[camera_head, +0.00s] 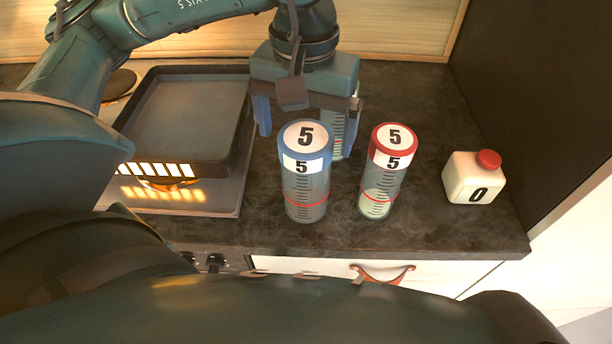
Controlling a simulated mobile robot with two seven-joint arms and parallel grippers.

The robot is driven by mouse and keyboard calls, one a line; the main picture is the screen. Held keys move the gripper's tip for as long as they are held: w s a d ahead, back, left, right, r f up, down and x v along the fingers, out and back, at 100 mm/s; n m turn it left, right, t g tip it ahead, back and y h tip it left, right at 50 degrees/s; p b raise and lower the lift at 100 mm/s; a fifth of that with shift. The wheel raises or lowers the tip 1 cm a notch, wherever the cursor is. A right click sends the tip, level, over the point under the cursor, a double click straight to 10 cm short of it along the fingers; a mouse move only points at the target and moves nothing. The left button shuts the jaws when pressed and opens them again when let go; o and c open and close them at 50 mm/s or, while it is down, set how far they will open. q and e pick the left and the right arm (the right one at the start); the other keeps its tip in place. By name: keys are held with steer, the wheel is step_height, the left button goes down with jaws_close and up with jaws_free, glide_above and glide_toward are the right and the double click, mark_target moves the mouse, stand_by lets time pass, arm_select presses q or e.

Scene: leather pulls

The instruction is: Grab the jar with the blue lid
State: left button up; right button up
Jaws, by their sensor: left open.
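I cannot tell whether the gripper touches either one. My right gripper is not in view.
A red-lidded jar (383,180), also marked "5", stands close on the right. A white bottle with a red cap (473,178) is farther right. A dark square pan (190,107) sits on the stove at left. The counter (420,225) in front is clear.

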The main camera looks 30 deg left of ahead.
arm_select(q)
steer(key=shift+f+p, duration=0.35)
steer(key=shift+f, duration=2)
steer(key=shift+w+r, duration=0.1)
steer(key=c, duration=2)
